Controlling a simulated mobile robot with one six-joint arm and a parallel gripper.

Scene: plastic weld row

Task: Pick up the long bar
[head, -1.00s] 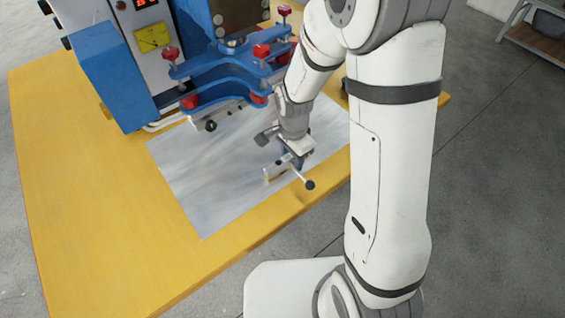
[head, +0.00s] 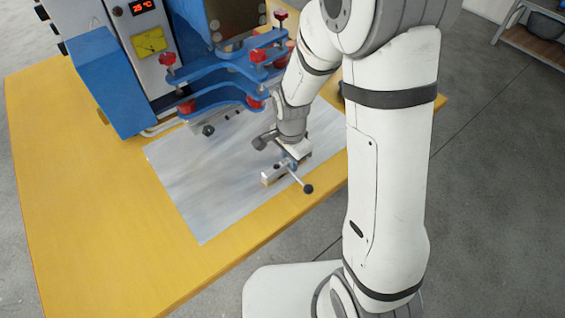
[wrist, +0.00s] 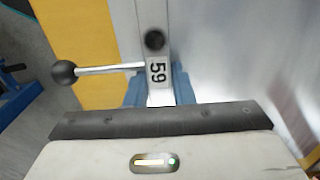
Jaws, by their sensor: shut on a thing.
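The long bar (head: 269,178) is a grey metal bar with a side lever ending in a black ball knob (head: 308,189). In the wrist view the bar (wrist: 153,18) runs up from my gripper, with a dark round hole or knob and a label reading 59. The lever and knob (wrist: 64,72) stick out to the left there. My gripper (head: 290,163) is shut on the bar, with its blue fingers (wrist: 158,88) on either side of it. The bar is over the grey sheet near the table's front edge; I cannot tell whether it touches the sheet.
The blue and grey welding machine (head: 115,65) with red knobs stands behind my gripper. A grey metal sheet (head: 205,185) lies on the yellow table (head: 75,215). The table's left part is clear. A shelf (head: 545,40) stands far right.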

